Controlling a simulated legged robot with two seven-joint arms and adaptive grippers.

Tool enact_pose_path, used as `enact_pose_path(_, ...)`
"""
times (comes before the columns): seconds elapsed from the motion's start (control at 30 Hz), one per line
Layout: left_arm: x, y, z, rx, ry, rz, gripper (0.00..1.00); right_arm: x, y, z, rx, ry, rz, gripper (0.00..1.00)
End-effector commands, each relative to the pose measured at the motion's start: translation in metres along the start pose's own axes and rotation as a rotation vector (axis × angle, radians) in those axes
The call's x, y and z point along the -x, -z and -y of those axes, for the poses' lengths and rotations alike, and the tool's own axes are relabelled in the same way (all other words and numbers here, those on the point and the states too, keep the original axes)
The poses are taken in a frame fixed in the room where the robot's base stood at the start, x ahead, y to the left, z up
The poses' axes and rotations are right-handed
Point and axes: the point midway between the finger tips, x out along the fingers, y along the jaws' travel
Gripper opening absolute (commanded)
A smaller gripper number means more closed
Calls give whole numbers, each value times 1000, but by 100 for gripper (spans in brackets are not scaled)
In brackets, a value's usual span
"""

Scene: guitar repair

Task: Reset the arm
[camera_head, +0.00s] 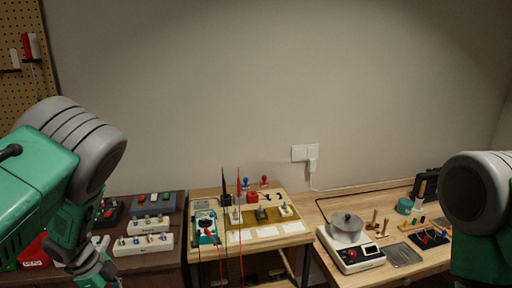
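My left arm (75,165) comes in from the left edge in green and grey. Its gripper (98,272) shows only in part at the bottom left, in front of the dark table, and I cannot tell whether its fingers are open or shut. My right arm (480,200) fills the right edge. Its gripper is outside the picture. No object is visibly held.
A dark table (172,262) at the left bears pedal-like boxes (146,225). A wooden table (292,240) in the middle bears a multimeter (206,228) and a board. A hot plate (355,256) with a metal pot (347,227) stands right of it.

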Motion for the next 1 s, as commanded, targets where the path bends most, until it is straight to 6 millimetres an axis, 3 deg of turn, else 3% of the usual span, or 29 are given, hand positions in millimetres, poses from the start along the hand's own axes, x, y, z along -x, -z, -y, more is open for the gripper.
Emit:
enact_pose_path(0.17,-58,16,-38,236,63,-90,0,-23,-2,0,0,0,1,29)
enact_pose_path(0.27,-95,26,-71,436,105,-127,0,-39,-3,0,0,0,1,29)
enact_pose_path(0.4,-139,32,-132,751,147,-111,0,-63,-4,0,0,0,1,29)
enact_pose_path(0.5,-161,32,-183,965,158,-48,0,-79,-5,1,0,0,1,29)
enact_pose_path(0.7,-174,30,-277,1271,146,133,0,-101,-6,1,0,0,1,29)
enact_pose_path(0.8,-172,29,-307,1349,138,204,0,-107,-6,1,0,0,1,29)
enact_pose_path(1.0,-168,29,-325,1396,135,254,0,-108,-6,1,0,0,1,29)
